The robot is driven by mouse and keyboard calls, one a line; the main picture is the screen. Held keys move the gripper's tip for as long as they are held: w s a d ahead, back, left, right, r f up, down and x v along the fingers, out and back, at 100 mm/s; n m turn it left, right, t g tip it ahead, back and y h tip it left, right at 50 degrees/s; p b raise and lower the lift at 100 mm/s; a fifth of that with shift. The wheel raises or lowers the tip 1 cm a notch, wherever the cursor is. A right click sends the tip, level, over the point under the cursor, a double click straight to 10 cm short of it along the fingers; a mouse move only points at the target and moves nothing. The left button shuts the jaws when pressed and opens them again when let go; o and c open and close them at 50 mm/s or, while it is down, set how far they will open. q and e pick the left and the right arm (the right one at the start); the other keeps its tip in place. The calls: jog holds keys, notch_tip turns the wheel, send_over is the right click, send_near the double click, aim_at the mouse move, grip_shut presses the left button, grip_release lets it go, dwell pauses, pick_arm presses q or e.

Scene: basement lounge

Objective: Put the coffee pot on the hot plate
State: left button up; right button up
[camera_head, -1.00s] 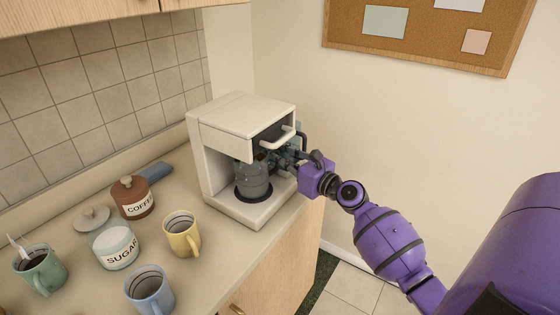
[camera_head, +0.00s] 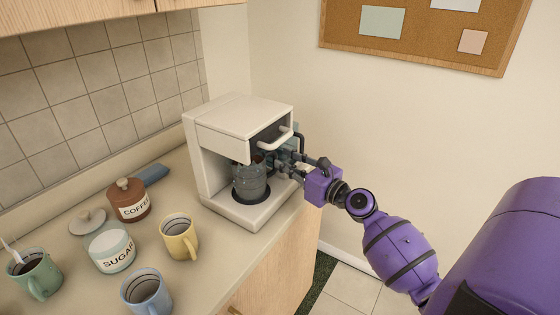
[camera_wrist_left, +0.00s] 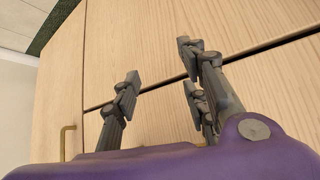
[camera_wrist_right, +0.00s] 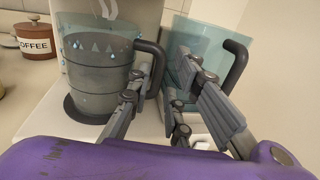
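The coffee pot (camera_head: 250,184), grey-looking glass with a dark handle, stands upright on the round black hot plate (camera_head: 239,196) inside the white coffee maker (camera_head: 215,152). The right wrist view shows the pot (camera_wrist_right: 95,75) on the dark plate (camera_wrist_right: 72,112), with its handle at the right. My right gripper (camera_head: 283,158) is beside the pot on its handle side. Its fingers (camera_wrist_right: 170,75) are spread apart, with the pot's handle by the left finger; whether they touch is unclear. My left gripper (camera_wrist_left: 155,70) is open and empty before wooden cabinet fronts.
A coffee canister (camera_head: 130,205), sugar jar (camera_head: 112,252) and several mugs, including a yellow one (camera_head: 180,238), occupy the counter left of the machine.

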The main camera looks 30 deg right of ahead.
jog(key=s+d, duration=0.2)
jog(key=s, duration=0.7)
jog(key=s+a+f+n+g+h, duration=0.1)
jog(key=s+a+f+n+g, duration=0.15)
jog(key=s+f+n, duration=0.4)
jog(key=s+a+f+n+g, duration=0.1)
jog(key=s+a+f+n, duration=0.15)
jog(key=f, duration=0.65)
jog(key=s+a+f+n+g+h, duration=0.1)
jog(key=s+a+f+n+g, duration=0.15)
jog(key=f+n, duration=0.4)
jog(key=s+a+f+n+g, duration=0.1)
jog(key=s+a+f+n, duration=0.5)
jog(key=s+n, duration=0.3)
jog(key=s+a+f+n+g+h, duration=0.1)
jog(key=s+a+f+n+g, duration=0.1)
jog(key=s+a+f+n, duration=0.5)
jog(key=s+a+n+b, duration=0.1)
jog(key=s+n, duration=0.1)
jog(key=s, duration=0.2)
jog(key=shift+a+f+n, duration=0.3)
jog(key=shift+a+n, duration=0.05)
jog(key=shift+a, duration=0.05)
jog(key=shift+s, duration=0.2)
jog(key=shift+s+d+f+g+h, duration=0.2)
jog(key=shift+s+g+h, duration=0.1)
jog(key=shift+s, duration=0.2)
